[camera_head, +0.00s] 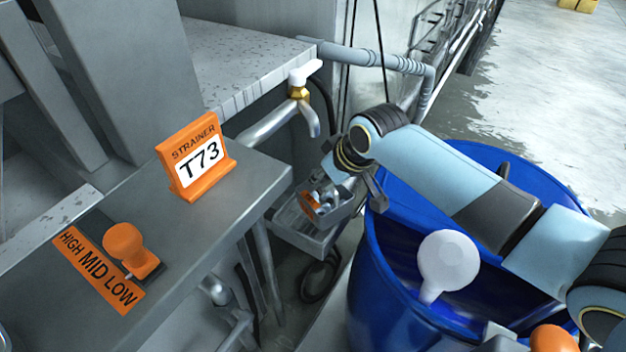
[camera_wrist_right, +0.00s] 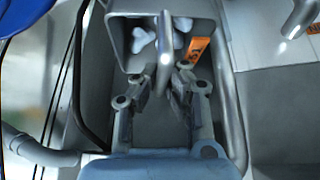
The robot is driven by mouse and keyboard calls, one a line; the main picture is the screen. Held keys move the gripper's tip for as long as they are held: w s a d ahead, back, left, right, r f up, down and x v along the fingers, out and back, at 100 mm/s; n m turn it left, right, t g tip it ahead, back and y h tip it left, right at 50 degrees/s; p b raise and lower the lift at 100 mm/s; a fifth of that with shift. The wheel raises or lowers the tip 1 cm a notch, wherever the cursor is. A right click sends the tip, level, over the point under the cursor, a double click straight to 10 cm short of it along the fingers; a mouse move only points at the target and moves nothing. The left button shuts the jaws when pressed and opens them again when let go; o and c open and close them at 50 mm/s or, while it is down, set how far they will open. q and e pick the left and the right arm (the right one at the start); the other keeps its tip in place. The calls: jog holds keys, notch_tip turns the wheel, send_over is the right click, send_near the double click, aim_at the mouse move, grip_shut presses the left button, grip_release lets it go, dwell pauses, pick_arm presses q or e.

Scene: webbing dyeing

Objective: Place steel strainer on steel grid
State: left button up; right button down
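My left gripper is out of view. I cannot pick out the steel grid.
A blue barrel (camera_head: 378,285) stands under my right arm, with a white round-ended object (camera_head: 448,260) at it. A tap (camera_head: 300,90) and pipes are behind.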

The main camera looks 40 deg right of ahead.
aim_at(313, 201)
jog(key=w+f, duration=0.1)
jog(key=w, duration=0.2)
jog(key=shift+a+f, duration=0.2)
jog(key=shift+f, duration=0.2)
jog(key=shift+w+f, duration=0.2)
jog(key=shift+f, duration=0.1)
jog(key=c, duration=1.5)
grip_release()
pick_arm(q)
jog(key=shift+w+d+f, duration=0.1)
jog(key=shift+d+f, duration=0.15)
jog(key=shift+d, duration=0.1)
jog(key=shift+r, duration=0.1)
pick_arm(e)
jog(key=shift+s+r, duration=0.25)
jog(key=shift+r, duration=0.15)
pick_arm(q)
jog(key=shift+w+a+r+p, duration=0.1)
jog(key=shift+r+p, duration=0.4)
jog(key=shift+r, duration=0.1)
pick_arm(e)
jog(key=v, duration=1.1)
jog(key=shift+r, duration=0.1)
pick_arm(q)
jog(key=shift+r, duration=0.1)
